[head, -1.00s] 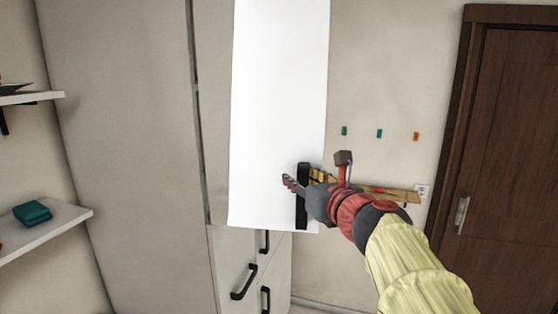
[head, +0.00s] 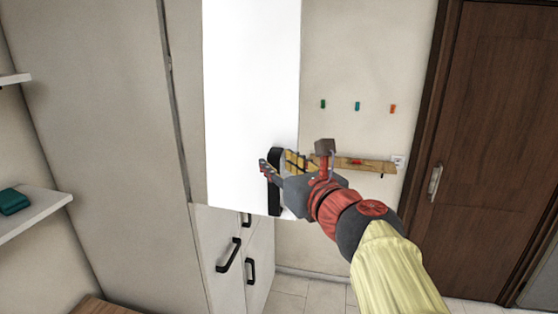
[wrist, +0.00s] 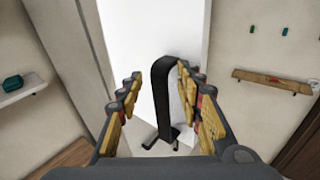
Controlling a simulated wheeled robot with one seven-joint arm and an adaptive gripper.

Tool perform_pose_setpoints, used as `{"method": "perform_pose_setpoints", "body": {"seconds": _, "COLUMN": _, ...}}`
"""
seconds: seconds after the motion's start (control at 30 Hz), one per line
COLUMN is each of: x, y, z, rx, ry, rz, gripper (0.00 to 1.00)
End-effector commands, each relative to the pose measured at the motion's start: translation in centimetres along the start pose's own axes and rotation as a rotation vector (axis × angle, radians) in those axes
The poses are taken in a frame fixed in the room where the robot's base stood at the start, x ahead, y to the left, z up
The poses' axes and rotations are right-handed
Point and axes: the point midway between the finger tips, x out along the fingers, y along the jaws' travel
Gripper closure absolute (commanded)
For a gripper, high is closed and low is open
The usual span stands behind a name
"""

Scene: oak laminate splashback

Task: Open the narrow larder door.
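The narrow larder door (head: 250,90) is a tall bright white panel in the head view. It appears to stand out from the grey cabinet front, its lower edge overhanging the units below. It also fills the upper middle of the wrist view (wrist: 140,50). Its black upright bar handle (head: 275,196) is near its lower right side. My gripper (head: 277,168) is at the handle. In the wrist view the handle (wrist: 161,95) stands between the spread, yellow-padded fingers (wrist: 155,105). It is close to the right finger, with a clear gap to the left one; contact on the right cannot be told.
Lower units with black handles (head: 228,255) sit below the door. A tall grey cabinet side (head: 90,110) is at left, with a white wall shelf (head: 40,212). A wooden rail (head: 370,165) and coloured hooks are on the wall. A brown door (head: 490,150) is at right; floor shows between.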

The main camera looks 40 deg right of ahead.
Motion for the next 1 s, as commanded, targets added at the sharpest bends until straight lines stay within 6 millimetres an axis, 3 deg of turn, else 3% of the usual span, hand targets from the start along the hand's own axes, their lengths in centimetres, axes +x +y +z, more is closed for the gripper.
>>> {"method": "perform_pose_setpoints", "body": {"seconds": 0.33, "x": -1.5, "y": 0.7, "z": -0.7, "rx": 0.003, "ry": 0.009, "rz": 0.0, "gripper": 0.64}}
{"method": "perform_pose_setpoints", "body": {"seconds": 1.0, "x": -1.5, "y": 0.7, "z": -1.0, "rx": 0.004, "ry": 0.012, "rz": 0.001, "gripper": 0.64}}
